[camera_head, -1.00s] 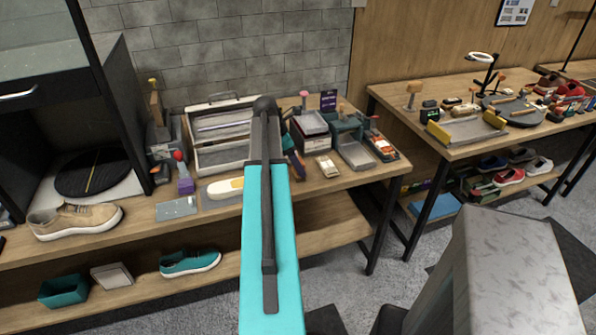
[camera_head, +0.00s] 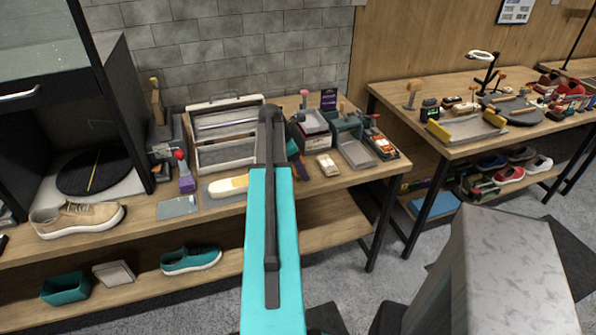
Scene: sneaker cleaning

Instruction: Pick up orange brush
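I cannot single out the orange brush for certain. A small item with an orange-tan edge (camera_head: 303,168) shows just right of my arm on the near bench, partly hidden by it. A tan-orange-topped upright tool (camera_head: 413,90) stands at the left of the right table. My cyan arm link with its dark grey bar reaches up the middle of the view over the near bench. My gripper is not visible; the arm hides the area beyond its dark end. I see nothing held.
A teal shoe (camera_head: 191,260) lies on the shelf below.

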